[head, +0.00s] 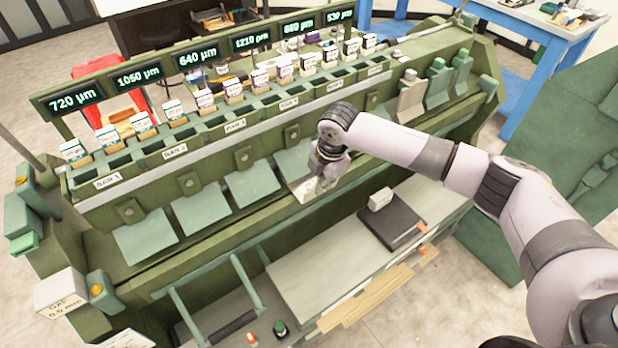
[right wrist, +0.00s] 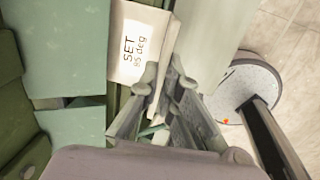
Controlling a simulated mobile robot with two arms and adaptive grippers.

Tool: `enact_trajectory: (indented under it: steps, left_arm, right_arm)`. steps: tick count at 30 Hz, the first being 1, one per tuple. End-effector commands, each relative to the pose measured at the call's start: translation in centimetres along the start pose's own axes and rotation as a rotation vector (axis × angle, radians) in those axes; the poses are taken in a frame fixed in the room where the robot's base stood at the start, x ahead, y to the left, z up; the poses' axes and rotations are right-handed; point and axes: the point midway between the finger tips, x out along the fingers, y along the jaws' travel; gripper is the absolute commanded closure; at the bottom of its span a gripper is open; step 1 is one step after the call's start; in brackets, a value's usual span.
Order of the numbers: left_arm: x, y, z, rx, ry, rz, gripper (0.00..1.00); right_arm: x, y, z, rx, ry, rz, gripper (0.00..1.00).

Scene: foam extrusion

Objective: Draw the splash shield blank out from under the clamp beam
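My right gripper (head: 322,182) reaches down over the front of the green machine (head: 235,215), beside the row of grey-green plates. In the right wrist view the right gripper (right wrist: 165,75) has its fingers apart, with a narrow gap between them. They are by the edge of a cream box marked "SET 95 deg" (right wrist: 141,45); I cannot tell whether they touch it. Several sloping plates, such as this one (head: 146,236), sit below a long rail (head: 235,127). I cannot tell which part is the splash shield blank or the clamp beam. My left gripper is out of view.
A dark binder (head: 388,222) with a pale block (head: 380,199) lies on the lower shelf (head: 310,270). A green tubular handle (head: 245,280) stands at the front. A white "GAP 0.0 mm" box (head: 62,293) is at the left corner. A blue table (head: 540,45) stands behind.

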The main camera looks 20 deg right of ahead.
Motion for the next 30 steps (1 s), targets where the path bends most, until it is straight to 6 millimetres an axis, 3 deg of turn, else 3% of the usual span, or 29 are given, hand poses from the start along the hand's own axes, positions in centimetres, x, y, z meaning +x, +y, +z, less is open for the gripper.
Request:
enact_trajectory:
  steps: [30]
  left_arm:
    - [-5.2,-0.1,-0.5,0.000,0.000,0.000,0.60]
  right_arm:
    - [-1.2,-5.8,0.0,0.000,0.000,-0.001,1.00]
